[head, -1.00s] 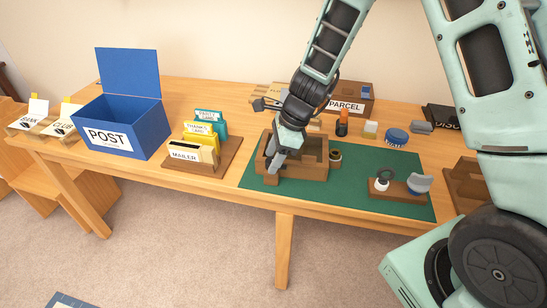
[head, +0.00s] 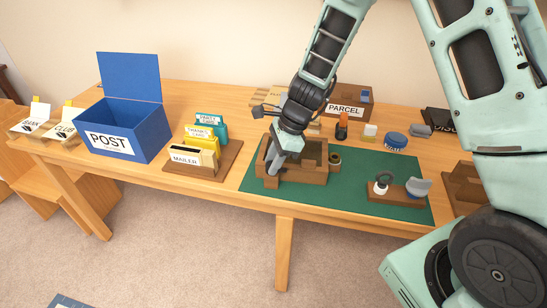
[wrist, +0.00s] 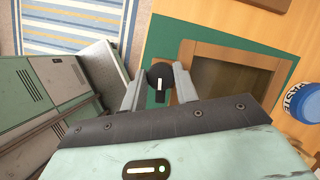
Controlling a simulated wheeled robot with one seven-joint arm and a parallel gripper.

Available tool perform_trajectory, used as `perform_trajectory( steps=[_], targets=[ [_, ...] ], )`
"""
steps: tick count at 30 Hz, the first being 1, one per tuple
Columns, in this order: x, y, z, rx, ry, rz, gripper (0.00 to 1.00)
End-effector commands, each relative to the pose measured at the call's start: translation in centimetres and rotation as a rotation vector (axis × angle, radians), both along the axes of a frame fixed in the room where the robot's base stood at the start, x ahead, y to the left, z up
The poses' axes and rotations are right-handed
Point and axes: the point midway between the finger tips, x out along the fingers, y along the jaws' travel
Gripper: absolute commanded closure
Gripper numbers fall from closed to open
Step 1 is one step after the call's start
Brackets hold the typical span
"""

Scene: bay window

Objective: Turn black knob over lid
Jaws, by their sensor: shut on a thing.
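The black knob (wrist: 160,76) shows in the wrist view as a round dark cap with a white mark. It sits at the edge of the wooden box (wrist: 257,62), whose lid I cannot tell apart. My gripper (wrist: 157,88) has one finger on each side of the knob and is shut on it. In the head view my gripper (head: 273,173) reaches down at the front left corner of the wooden box (head: 303,177). The knob is hidden there by the gripper.
The box stands on a green mat (head: 345,193). A letter rack (head: 207,172) and a blue POST box (head: 128,130) stand left. The table's front edge is close.

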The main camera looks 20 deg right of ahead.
Motion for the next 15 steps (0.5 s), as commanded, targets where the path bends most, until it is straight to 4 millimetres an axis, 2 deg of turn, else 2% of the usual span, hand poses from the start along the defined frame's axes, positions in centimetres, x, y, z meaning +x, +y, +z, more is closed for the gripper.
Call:
perform_trajectory(
  steps=[15],
  targets=[
    [0.26,0.0,0.36,0.0,0.001,0.462,0.93]
  ],
)
